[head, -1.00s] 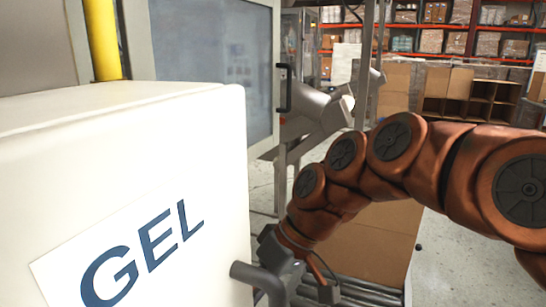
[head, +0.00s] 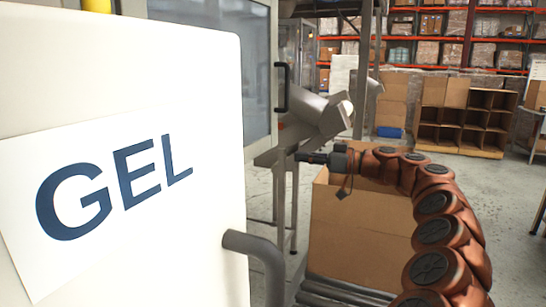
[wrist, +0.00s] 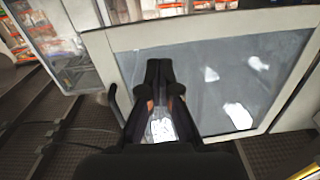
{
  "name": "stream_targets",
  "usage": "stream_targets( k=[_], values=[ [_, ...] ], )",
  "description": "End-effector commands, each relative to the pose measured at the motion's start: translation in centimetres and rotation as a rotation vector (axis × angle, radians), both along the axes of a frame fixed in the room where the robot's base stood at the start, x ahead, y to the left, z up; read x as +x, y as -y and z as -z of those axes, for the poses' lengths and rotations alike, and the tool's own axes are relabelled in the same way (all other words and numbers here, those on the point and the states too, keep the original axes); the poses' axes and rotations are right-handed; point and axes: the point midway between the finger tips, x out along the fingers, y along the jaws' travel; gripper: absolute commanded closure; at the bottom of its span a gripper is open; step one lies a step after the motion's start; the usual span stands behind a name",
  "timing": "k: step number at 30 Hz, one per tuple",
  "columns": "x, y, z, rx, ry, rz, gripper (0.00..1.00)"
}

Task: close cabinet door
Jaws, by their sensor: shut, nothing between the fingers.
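A grey-framed door with a glass panel (head: 222,75) stands behind the white GEL unit in the head view. It has a black vertical handle (head: 283,88) on its right edge. In the wrist view the framed glass panel (wrist: 215,85) fills the upper right, with the handle (wrist: 113,101) left of the fingers. I cannot tell how far the door is open. My gripper (head: 299,157) is shut and empty, pointing left, lower in the picture than the handle. In the wrist view my gripper (wrist: 159,64) overlaps the glass; contact is unclear.
The white GEL unit (head: 215,190) blocks the left, with a grey bent pipe (head: 262,250) at its right. A metal chute (head: 318,112) stands behind my gripper. A cardboard box (head: 355,235) sits below my arm. Open floor (head: 500,200) lies at right, before shelving.

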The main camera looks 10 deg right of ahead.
Motion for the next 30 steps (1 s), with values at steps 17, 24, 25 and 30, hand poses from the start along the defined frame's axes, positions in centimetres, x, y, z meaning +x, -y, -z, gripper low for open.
stream_targets(
  k=[17, 24, 25, 30],
  values=[
    [4.0, 1.0, 1.3, -0.026, 0.079, 0.083, 1.00],
    [6.6, -2.3, 1.3, -0.027, 0.080, 0.085, 1.00],
    [6.9, -2.7, 1.3, -0.027, 0.079, 0.085, 1.00],
    [8.4, -4.7, 1.2, -0.026, 0.079, 0.083, 1.00]
  ],
)
